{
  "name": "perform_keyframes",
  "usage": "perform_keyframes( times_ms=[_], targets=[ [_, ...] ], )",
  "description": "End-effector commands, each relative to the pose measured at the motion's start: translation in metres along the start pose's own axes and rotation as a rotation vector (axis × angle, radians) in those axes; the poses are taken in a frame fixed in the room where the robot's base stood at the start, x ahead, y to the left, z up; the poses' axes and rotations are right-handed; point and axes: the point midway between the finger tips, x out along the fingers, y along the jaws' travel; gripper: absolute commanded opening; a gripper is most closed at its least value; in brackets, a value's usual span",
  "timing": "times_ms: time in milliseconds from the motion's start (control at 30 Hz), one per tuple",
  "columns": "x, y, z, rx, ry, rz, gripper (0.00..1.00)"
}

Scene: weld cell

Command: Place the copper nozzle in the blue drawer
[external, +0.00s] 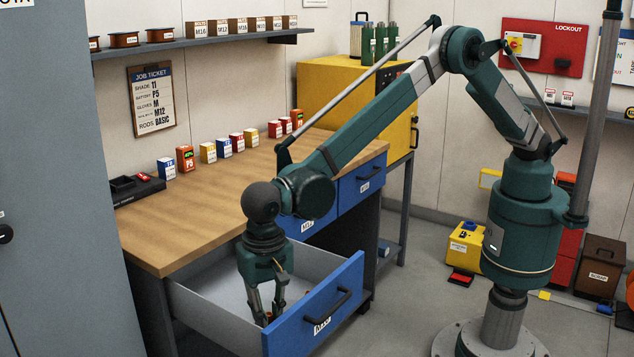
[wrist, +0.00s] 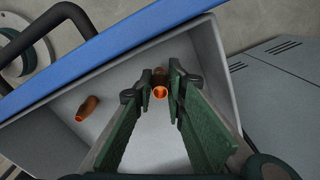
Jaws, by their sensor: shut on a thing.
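The lower blue drawer (external: 336,292) is pulled open below the wooden workbench, and its grey inside shows. In the wrist view its blue front (wrist: 120,41) runs along the top. My gripper (external: 266,319) points down inside the drawer, near its front. In the wrist view my gripper (wrist: 160,90) is shut on a copper nozzle (wrist: 160,92), held between the fingertips with its open end facing the camera. Whether it touches the drawer floor I cannot tell. A second copper nozzle (wrist: 87,109) lies on the drawer floor, to the left in the wrist view.
The workbench (external: 215,200) holds several small boxes at the back and a black tray (external: 138,188) at left. Two upper blue drawers (external: 362,184) are shut. A grey cabinet (external: 50,180) stands at left, and a yellow cabinet (external: 335,95) stands behind the bench.

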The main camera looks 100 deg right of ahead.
Motion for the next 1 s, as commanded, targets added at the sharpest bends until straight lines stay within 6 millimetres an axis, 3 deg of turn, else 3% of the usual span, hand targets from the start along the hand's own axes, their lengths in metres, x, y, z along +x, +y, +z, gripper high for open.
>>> perform_keyframes(
  times_ms=[300,767,800,900,1000],
  targets=[
    [0.03,0.0,0.0,0.0,0.0,0.0,0.03],
    [0.034,0.0,0.0,0.0,0.0,0.0,0.03],
    [0.034,0.0,0.0,0.0,0.0,0.0,0.17],
    [0.034,0.0,0.0,0.0,0.0,0.0,0.29],
    [0.034,0.0,0.0,0.0,0.0,0.0,0.29]
  ],
)
